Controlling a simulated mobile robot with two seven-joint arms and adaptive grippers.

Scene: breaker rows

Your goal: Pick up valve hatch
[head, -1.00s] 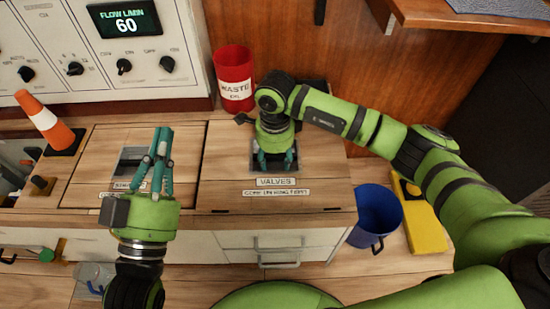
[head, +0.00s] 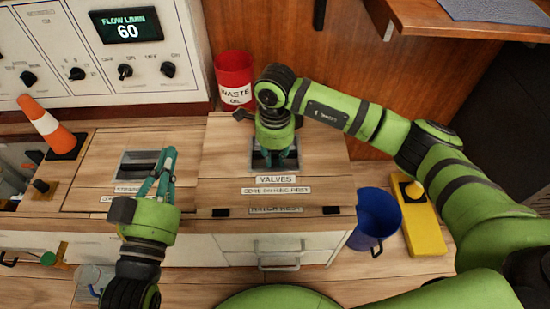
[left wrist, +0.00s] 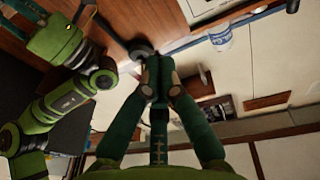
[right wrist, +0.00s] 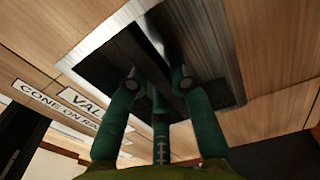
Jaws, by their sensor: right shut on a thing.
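The valve hatch (head: 222,158) is a wooden panel with a "VALVES" label and a recessed metal handle plate. It stands slightly raised, its front edge above the counter's front strip. My right gripper (head: 275,160) points down into its recess and is shut on the handle, which the fingers partly hide. In the right wrist view the fingers (right wrist: 158,78) reach into the dark recess (right wrist: 110,60) of the hatch. My left gripper (head: 168,153) is shut and empty, above the neighbouring left hatch. Its fingertips also show close together in the left wrist view (left wrist: 158,62).
The neighbouring hatch (head: 95,170) has its own recess. A red waste oil bin (head: 234,75) is behind the valve hatch. A blue bucket (head: 375,215) and yellow block (head: 420,222) are at the right. A control panel (head: 110,60) is behind.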

